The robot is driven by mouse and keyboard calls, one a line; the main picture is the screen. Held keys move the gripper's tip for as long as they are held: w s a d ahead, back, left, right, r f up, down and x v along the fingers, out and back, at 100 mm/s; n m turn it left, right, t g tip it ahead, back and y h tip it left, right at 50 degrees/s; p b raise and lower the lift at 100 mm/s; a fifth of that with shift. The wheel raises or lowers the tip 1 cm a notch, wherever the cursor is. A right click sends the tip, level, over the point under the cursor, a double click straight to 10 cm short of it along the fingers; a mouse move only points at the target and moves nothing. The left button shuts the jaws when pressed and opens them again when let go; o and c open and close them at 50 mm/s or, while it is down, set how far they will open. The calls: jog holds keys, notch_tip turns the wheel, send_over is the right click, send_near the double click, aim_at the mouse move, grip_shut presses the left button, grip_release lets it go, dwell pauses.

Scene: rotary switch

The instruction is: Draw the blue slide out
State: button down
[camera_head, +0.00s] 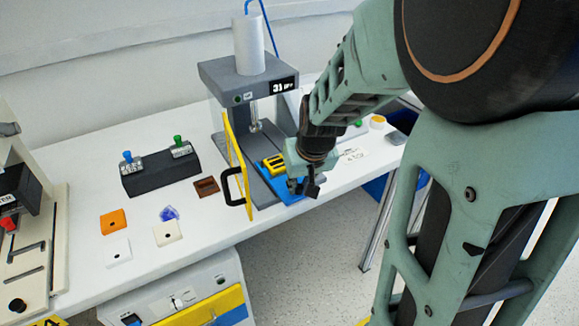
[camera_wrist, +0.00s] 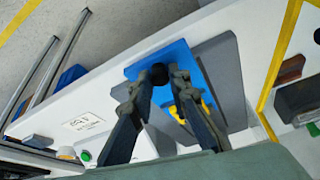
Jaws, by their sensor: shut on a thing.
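The blue slide (camera_head: 282,192) lies at the base of the grey press (camera_head: 240,80) and carries a yellow block (camera_head: 272,164). In the wrist view the slide (camera_wrist: 184,58) shows as a blue plate over a grey base plate (camera_wrist: 226,85), with the yellow block (camera_wrist: 178,112) partly hidden by a finger. My gripper (camera_head: 304,187) is at the slide's front end. In the wrist view my gripper (camera_wrist: 159,80) has its fingertips shut on a round black knob (camera_wrist: 159,72) at the slide's outer edge. The gripper hides the knob in the head view.
A yellow-framed guard door (camera_head: 235,160) with a black handle (camera_head: 233,186) stands just left of the slide. A black switch box (camera_head: 160,170) and several small plates lie further left. A green button (camera_wrist: 86,156) is right of the press. Open floor lies before the table.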

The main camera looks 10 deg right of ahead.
jog(key=shift+s+d, duration=0.1)
jog(key=shift+s, duration=0.1)
jog(key=c, duration=1.8)
grip_release()
jog(key=v, duration=0.8)
jog(key=shift+r, duration=0.15)
